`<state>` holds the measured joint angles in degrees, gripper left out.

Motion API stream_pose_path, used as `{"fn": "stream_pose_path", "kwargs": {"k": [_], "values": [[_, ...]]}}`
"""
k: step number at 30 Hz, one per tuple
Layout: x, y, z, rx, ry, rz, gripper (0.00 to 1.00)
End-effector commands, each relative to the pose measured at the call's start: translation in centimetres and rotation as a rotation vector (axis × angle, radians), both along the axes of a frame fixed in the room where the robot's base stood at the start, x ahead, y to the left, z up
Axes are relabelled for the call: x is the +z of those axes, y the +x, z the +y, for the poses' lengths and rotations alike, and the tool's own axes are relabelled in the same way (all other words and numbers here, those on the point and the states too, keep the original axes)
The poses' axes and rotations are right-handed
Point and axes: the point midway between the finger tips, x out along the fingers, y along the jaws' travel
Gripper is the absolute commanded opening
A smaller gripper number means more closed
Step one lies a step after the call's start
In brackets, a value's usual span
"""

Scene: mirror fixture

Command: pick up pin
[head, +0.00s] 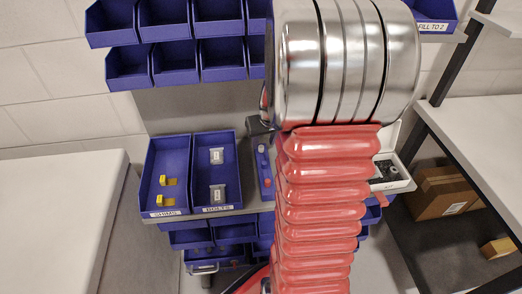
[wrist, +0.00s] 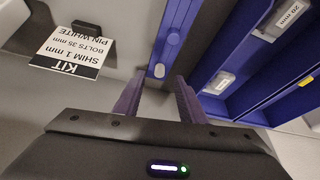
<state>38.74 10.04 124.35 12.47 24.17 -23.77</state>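In the wrist view a card (wrist: 75,45) reads KIT, SHIM 1 mm, BOLTS 35 mm, PIN WHITE, upside down. A narrow blue holder (wrist: 168,55) carries a small white piece (wrist: 159,70) at its near end, probably the white pin, and round blue spots further up. The white piece shows just beyond the fingertips; I cannot tell the distance. In the head view the narrow blue holder (head: 264,165) shows a pale top and a red spot (head: 267,182). My arm hides the gripper there.
A shims bin (head: 150,180) with yellow pieces and a bolts bin (head: 228,175) with labelled packs stand left of the holder. A white tray (head: 402,184) with dark parts is right of my arm. Blue bins (head: 205,60) hang above. A cardboard box (head: 440,192) lies on the right shelf.

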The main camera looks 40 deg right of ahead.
Motion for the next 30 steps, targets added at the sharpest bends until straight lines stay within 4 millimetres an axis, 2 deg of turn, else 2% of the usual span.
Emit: {"fn": "stream_pose_path", "kwargs": {"k": [6,18,30], "values": [[-0.3,0.8,-0.4,-0.002,0.002,0.001,0.37],[-4.2,2.2,-1.1,-0.001,0.001,0.001,0.37],[-4.7,2.4,-1.2,-0.001,0.0,0.0,0.37]]}}
